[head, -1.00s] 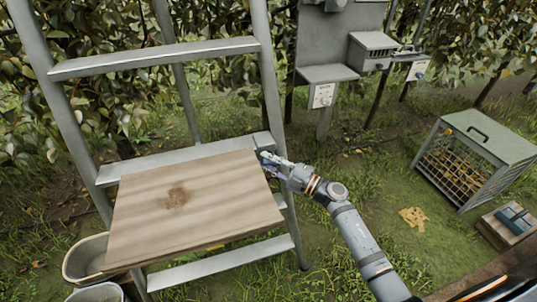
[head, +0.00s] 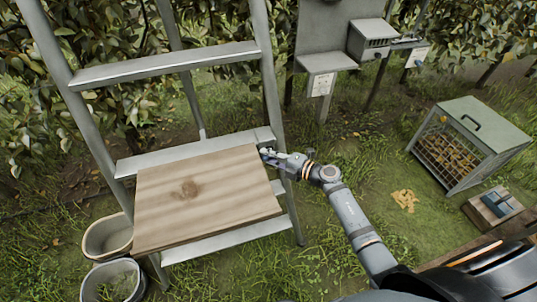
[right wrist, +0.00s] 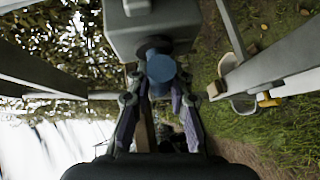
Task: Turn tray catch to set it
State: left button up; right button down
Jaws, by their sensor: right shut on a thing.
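The wooden tray (head: 215,197) lies on the metal stepladder, below a grey rung. My right gripper (head: 268,154) is at the tray's back right corner, beside the ladder's right rail. In the right wrist view, a blue round knob (right wrist: 160,69) sticks out of a grey block (right wrist: 152,30); it looks like the tray catch. The two fingers of my right gripper (right wrist: 160,96) stand on either side of the knob and are shut on it. Its exact turn angle cannot be told. My left gripper is not in view.
Two buckets (head: 108,236) stand on the grass at the ladder's left foot. A grey post with a box (head: 369,40) stands behind. A green-topped cage (head: 483,125) and a small wooden box (head: 497,206) are at right. Grass between ladder and cage is mostly clear.

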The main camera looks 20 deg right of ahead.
jog(key=c, duration=1.2)
grip_release()
jog(key=v, duration=1.2)
